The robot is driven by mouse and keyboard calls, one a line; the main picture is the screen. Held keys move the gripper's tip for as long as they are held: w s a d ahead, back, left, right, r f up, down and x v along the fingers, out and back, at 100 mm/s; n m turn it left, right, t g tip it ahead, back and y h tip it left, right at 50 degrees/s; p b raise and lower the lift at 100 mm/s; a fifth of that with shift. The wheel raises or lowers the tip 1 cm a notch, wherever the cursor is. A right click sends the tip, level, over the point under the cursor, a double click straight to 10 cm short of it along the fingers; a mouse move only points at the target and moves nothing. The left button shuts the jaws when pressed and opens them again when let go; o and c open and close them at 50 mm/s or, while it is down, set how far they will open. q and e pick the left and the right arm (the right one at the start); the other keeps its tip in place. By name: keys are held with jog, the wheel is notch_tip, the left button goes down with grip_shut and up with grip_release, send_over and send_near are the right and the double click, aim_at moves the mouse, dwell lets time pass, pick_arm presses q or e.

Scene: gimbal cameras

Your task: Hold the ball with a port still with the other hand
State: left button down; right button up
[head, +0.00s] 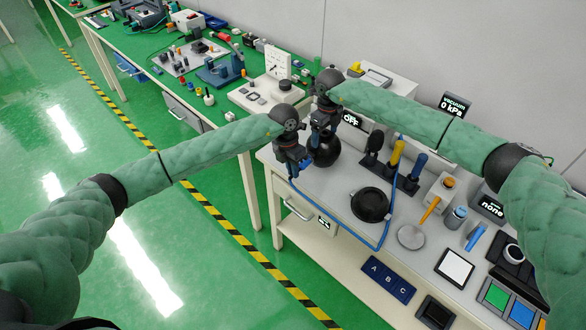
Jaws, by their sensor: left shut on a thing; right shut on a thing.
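The black ball (325,151) is at the back left of the near bench, partly hidden by my grippers. Its port cannot be made out. My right gripper (319,135) points down at the top of the ball and is shut on it. My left gripper (290,168) is just left of the ball, lower in the picture, and is shut on the end of the blue hose (340,226).
A black round dish (370,204) and a pale disc (411,237) lie on the bench. Upright black, yellow and blue handles (395,160) stand behind. A display reading OFF (351,120) is behind the ball; a vacuum display (454,105) reads 0 kPa.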

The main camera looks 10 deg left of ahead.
pick_arm(q)
jog(key=shift+s+a+f, duration=0.25)
jog(key=shift+s+a, duration=0.4)
jog(key=shift+s, duration=0.25)
pick_arm(e)
jog(key=shift+s+f, duration=0.25)
jog(key=shift+f, duration=0.2)
dwell(0.3)
pick_arm(q)
jog(key=shift+s+a+f, duration=0.15)
jog(key=shift+s+a, duration=0.25)
jog(key=shift+s, duration=0.2)
jog(key=shift+s+a+f, duration=0.15)
jog(key=shift+s+a, duration=0.25)
jog(key=shift+s, duration=0.15)
pick_arm(e)
jog(key=o, duration=1.1)
pick_arm(q)
jog(key=shift+w, duration=0.15)
pick_arm(e)
jog(key=shift+o, duration=0.2)
jog(key=shift+w+r, duration=0.1)
jog(key=shift+w, duration=0.15)
pick_arm(q)
notch_tip(320, 180, up, 4)
jog(key=shift+r+p, duration=0.1)
jog(key=shift+p, duration=0.35)
pick_arm(e)
notch_tip(320, 180, up, 13)
jog(key=shift+f, duration=0.2)
